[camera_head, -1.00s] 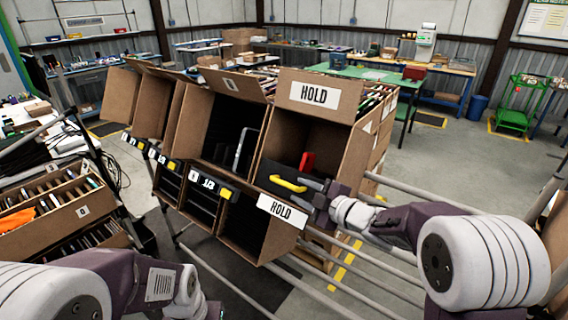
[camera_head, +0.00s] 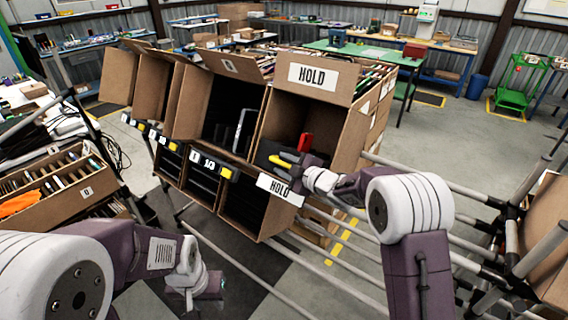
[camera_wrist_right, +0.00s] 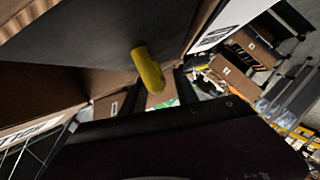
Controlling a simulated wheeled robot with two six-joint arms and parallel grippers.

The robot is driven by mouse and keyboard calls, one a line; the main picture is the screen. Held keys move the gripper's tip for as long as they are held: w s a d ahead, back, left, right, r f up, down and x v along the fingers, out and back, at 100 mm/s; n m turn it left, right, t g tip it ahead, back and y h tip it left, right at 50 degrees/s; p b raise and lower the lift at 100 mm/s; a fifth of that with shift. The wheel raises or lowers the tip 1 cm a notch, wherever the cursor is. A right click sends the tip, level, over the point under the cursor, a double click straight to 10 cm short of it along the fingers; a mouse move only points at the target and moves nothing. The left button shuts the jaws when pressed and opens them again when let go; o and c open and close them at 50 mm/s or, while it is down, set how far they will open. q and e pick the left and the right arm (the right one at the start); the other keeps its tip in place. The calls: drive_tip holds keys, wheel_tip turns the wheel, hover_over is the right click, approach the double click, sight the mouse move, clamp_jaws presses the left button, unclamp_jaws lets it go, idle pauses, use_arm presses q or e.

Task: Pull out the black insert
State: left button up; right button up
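The black insert (camera_head: 264,153) sits in the lower front of the open carton with the upper HOLD label, and its yellow handle (camera_head: 283,159) faces out. My right gripper (camera_head: 288,170) is at the handle and partly covers it. In the right wrist view the yellow handle (camera_wrist_right: 149,70) points between the two dark fingers, which stand apart; contact is not clear. The insert's dark face (camera_wrist_right: 90,30) fills the upper left there. My left gripper (camera_head: 208,287) hangs low at the left, away from the cartons; its fingers are too unclear to read.
A red item (camera_head: 305,143) stands in the HOLD carton behind the insert. A lower HOLD label (camera_head: 280,190) is just under my right gripper. Other tilted cartons (camera_head: 190,95) stand to the left. Rack pipes (camera_head: 440,180) run to the right.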

drive_tip(key=shift+w, duration=0.1)
drive_tip(key=shift+f, duration=0.1)
drive_tip(key=c, duration=0.4)
drive_tip(key=shift+w, duration=0.1)
clamp_jaws()
idle(0.6)
